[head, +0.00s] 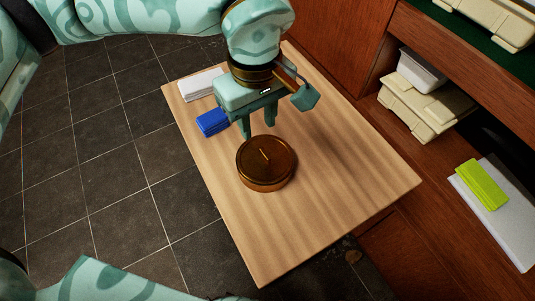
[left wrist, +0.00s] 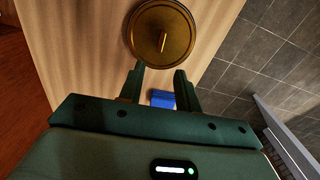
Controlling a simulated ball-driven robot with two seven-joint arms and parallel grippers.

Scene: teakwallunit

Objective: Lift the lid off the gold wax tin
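The round gold wax tin (head: 266,172) stands on the wooden table, its lid (head: 267,154) on top with a small bar-shaped handle in the middle. The lid also shows in the left wrist view (left wrist: 161,34), beyond my fingertips. My left gripper (head: 257,134) is over the table, behind the tin in the head view, fingers pointing down. In the left wrist view its two fingers (left wrist: 159,68) are apart with nothing between them touching. My right gripper is not in view.
A blue block (head: 212,122) and a white stack (head: 202,84) lie near the table's left edge. A wooden unit at right holds beige cases (head: 424,104), a white tub (head: 422,72) and a lime-green block (head: 482,184). The table's (head: 345,190) right and front are clear.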

